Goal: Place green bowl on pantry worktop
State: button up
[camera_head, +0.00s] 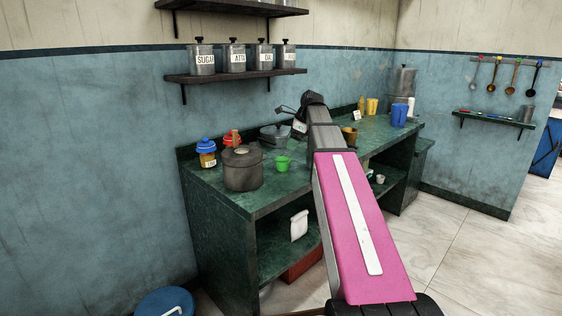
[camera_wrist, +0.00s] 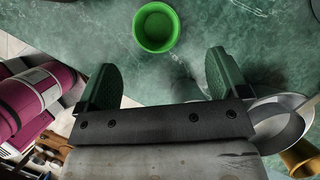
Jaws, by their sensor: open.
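The green bowl (camera_head: 283,163) stands upright on the green marbled worktop (camera_head: 279,187), to the right of a dark lidded pot. In the wrist view the bowl (camera_wrist: 157,27) shows from above, empty, at the top of the picture. My gripper (camera_wrist: 158,78) is open with nothing between its two green fingers. The bowl lies beyond the fingertips, roughly in line with the gap and apart from them. In the head view my arm reaches over the worktop, and its end is to the right of and behind the bowl.
The dark lidded pot (camera_head: 243,168) stands left of the bowl, with a blue-lidded jar (camera_head: 207,152) beside it. A lidded pan (camera_head: 275,134) stands behind. A metal pan (camera_wrist: 283,122) lies close to my right finger, with a brass cup (camera_wrist: 303,158). Canisters line a wall shelf (camera_head: 235,76).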

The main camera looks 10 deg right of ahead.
aim_at(283, 159)
jog(key=shift+n+g, duration=0.3)
jog(key=shift+g, duration=0.2)
jog(key=x, duration=1)
jog(key=c, duration=1.1)
jog(key=shift+o, duration=0.2)
jog(key=shift+r, duration=0.1)
